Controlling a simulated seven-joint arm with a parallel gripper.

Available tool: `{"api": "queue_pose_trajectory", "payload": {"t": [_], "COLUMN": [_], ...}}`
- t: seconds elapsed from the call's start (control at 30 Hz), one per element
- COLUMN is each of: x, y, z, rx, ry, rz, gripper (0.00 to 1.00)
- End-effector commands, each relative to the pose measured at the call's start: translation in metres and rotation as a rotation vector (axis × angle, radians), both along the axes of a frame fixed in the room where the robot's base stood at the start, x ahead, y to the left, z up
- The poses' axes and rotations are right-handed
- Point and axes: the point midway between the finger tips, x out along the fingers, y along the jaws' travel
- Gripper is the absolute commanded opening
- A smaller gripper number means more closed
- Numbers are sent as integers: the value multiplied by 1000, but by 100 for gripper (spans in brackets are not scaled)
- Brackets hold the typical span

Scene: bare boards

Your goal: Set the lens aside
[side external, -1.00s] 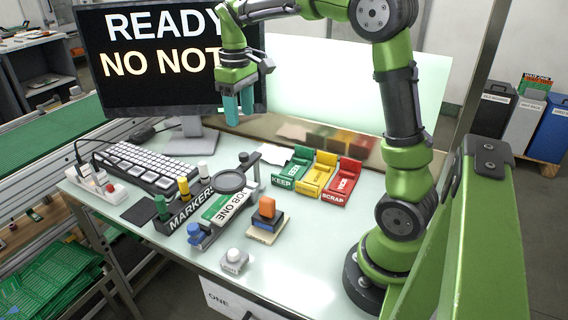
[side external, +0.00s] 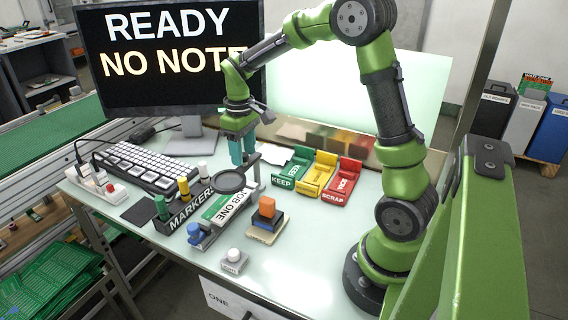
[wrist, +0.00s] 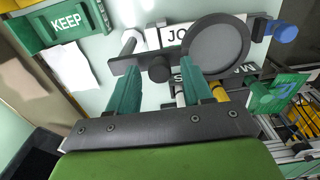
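The lens (side external: 231,180) is a round grey disc in a dark ring, held out over the JOB ONE holder (side external: 222,206) by a dark arm. In the wrist view the lens (wrist: 216,45) is at the upper right, and a dark round knob (wrist: 159,69) on its arm shows between my fingertips. My gripper (side external: 242,162) points down close above the lens arm, beside the lens. In the wrist view my gripper (wrist: 160,77) has its two teal fingers apart, with the knob smaller than the gap. I cannot tell whether the fingers reach down around the knob.
A marker rack (side external: 190,209) stands left of the lens. A block stack (side external: 266,218) and a white button box (side external: 234,261) stand in front and to the right. Green KEEP (side external: 292,169), yellow (side external: 318,173) and red SCRAP (side external: 343,181) trays lie to the right.

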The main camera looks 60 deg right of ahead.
Motion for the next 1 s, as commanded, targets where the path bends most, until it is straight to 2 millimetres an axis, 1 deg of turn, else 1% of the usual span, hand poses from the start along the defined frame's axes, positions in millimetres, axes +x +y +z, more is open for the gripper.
{"api": "queue_pose_trajectory", "payload": {"t": [0.03, 0.3, 0.73, 0.87, 1.0], "x": [0, 0, 2, 5, 10], "y": [0, 0, 0, 0, 0], "z": [0, 0, 1, 1, 0], "rx": [0, 0, 0, 0, 0], "ry": [0, 0, 0, -1, 0], "rz": [0, 0, -24, -73, -161], "gripper": [41, 0, 0, 0, 0]}}
